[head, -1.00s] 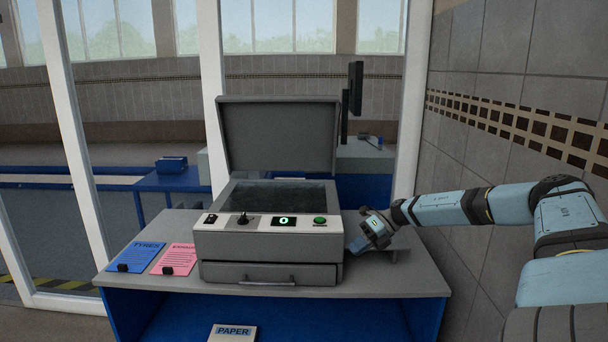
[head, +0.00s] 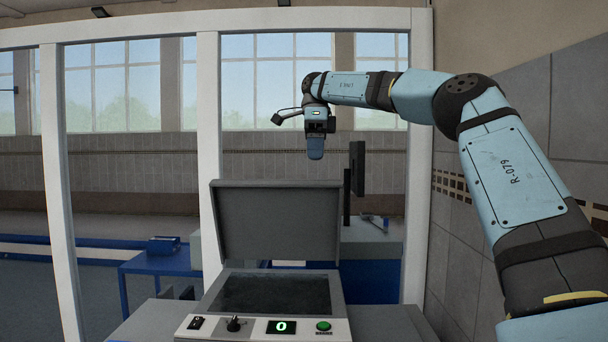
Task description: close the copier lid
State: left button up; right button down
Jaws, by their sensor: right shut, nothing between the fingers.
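The copier (head: 264,328) stands on the counter, with its dark glass (head: 272,294) bare. The copier lid (head: 277,222) is open, a grey panel standing upright and leaning back at the rear of the copier. My right gripper (head: 316,154) is raised above the right part of the lid's top edge, fingers pointing down, shut and empty. A gap shows between its fingertips and the lid. My left gripper is not in view.
A dark monitor (head: 357,168) stands behind the lid to the right. White window posts (head: 209,110) and a tiled wall (head: 512,110) bound the space.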

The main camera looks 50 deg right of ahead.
aim_at(294, 219)
jog(key=i+l, duration=0.25)
jog(key=l, duration=0.2)
jog(key=i+l, duration=0.3)
jog(key=l, duration=0.15)
jog(key=i+l, duration=0.25)
jog(key=l, duration=0.2)
jog(key=i+l, duration=0.3)
jog(key=l, duration=0.15)
